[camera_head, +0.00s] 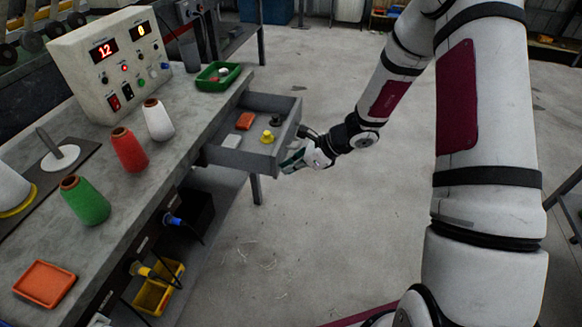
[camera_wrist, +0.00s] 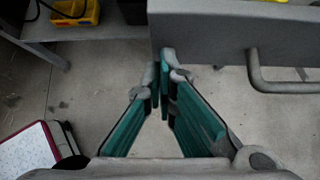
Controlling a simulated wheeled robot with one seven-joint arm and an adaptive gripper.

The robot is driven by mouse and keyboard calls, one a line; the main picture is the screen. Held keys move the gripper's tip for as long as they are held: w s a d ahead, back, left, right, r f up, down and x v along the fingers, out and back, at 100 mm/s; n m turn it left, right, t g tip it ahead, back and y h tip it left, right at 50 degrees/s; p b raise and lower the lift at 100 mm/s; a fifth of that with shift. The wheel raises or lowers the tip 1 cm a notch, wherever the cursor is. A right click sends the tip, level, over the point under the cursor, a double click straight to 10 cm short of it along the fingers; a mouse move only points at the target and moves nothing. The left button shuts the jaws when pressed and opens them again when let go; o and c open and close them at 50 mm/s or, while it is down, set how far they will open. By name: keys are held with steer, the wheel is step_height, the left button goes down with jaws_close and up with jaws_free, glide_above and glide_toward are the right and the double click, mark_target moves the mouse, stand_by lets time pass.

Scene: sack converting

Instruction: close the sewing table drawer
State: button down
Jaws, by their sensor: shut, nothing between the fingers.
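The grey sewing table drawer (camera_head: 245,160) stands pulled out from the table's side in the head view, with a few small items inside. In the wrist view its front panel (camera_wrist: 215,32) crosses the top right, with a bar handle (camera_wrist: 285,85) on it. My gripper (camera_head: 288,164) is by the near end of the drawer front. In the wrist view my gripper (camera_wrist: 164,60) has its green-padded fingertips together, empty, at the lower left edge of the panel. I cannot tell whether the tips touch it.
The table top (camera_head: 125,190) holds a control box (camera_head: 110,70), thread cones, a green tray (camera_head: 218,77) and an orange tray (camera_head: 45,284). A yellow bin (camera_head: 158,290) sits below the table. The floor right of the drawer is clear.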

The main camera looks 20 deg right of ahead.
mark_target(220, 165)
steer(key=w+a, duration=0.3)
steer(key=a, duration=0.3)
steer(key=w+a+b, duration=0.1)
steer(key=w+a, duration=0.3)
steer(key=a, duration=0.2)
steer(key=w+a+b, duration=0.1)
steer(key=w+a, duration=0.2)
steer(key=a, duration=0.3)
steer(key=shift+w+a, duration=0.35)
steer(key=shift+a, duration=0.1)
steer(key=shift+a+r, duration=0.1)
